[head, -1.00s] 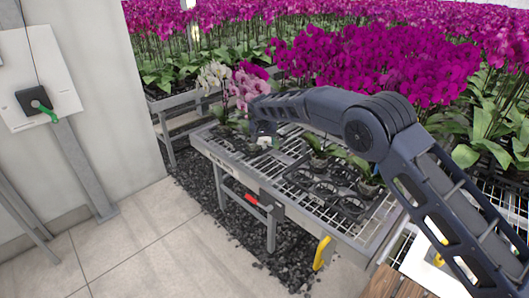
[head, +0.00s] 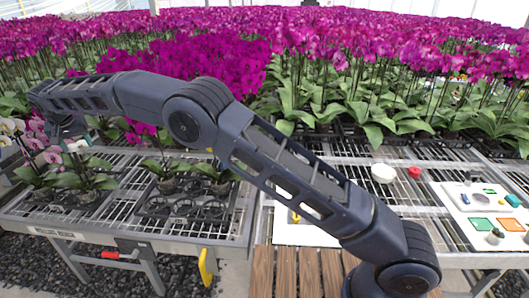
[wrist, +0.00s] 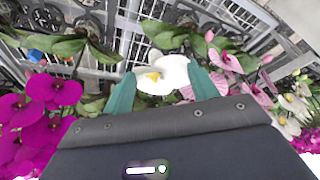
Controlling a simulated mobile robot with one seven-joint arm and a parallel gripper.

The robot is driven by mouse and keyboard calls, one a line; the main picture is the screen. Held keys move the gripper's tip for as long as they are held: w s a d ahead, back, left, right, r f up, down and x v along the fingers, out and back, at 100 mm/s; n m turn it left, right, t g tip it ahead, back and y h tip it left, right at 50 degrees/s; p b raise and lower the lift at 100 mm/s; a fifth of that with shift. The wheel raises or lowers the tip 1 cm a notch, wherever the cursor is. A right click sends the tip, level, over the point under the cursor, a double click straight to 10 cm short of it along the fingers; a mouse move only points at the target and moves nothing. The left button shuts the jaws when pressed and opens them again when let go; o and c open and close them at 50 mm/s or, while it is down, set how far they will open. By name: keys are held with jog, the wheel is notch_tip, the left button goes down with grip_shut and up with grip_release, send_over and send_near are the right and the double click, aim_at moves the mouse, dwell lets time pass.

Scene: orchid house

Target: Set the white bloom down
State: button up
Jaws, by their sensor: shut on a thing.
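The white bloom (wrist: 160,72), with a yellow centre, sits between the two teal fingertips of my gripper (wrist: 162,86) in the wrist view. The fingers are shut on it. In the head view a small white patch that looks like this bloom (head: 78,146) shows under the end of my arm at the left. My gripper's fingers are not clear there. The bloom is above the metal grid bench (head: 120,222), close to potted orchids. Whether it touches anything below is hidden.
Pink orchids (wrist: 225,62), magenta blooms (wrist: 48,95) and other white orchids (wrist: 287,110) crowd the gripper. A black pot tray (head: 205,208) is on the bench. To the right are a white disc (head: 383,173), a red object (head: 414,172) and a panel with coloured squares (head: 452,193).

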notch_tip(320, 180, up, 11)
jog(key=w+d+m, duration=0.1)
jog(key=w+d, duration=0.4)
jog(key=w, duration=0.5)
jog(key=w+d+m+h, duration=0.1)
jog(key=w+d, duration=0.5)
jog(key=w, duration=0.3)
jog(key=w+d+m, duration=0.1)
jog(key=w+d, duration=0.4)
jog(key=w, duration=0.5)
jog(key=w+d+m+h, duration=0.1)
jog(key=w+d+m, duration=0.1)
jog(key=w+d, duration=1.05)
jog(key=w+d+m+h, duration=0.1)
jog(key=w+d, duration=0.9)
jog(key=d, duration=0.6)
jog(key=w+d+m, duration=0.1)
jog(key=w+d, duration=0.2)
jog(key=d, duration=0.6)
jog(key=w+d+m, duration=0.1)
jog(key=w+d, duration=0.3)
jog(key=d, duration=0.5)
jog(key=m+h, duration=0.2)
jog(key=m, duration=0.4)
send_over(362, 162)
jog(key=f, duration=4.6)
jog(key=shift+s+a+f, duration=0.3)
jog(key=shift+s+a, duration=0.05)
jog(key=shift+a, duration=0.05)
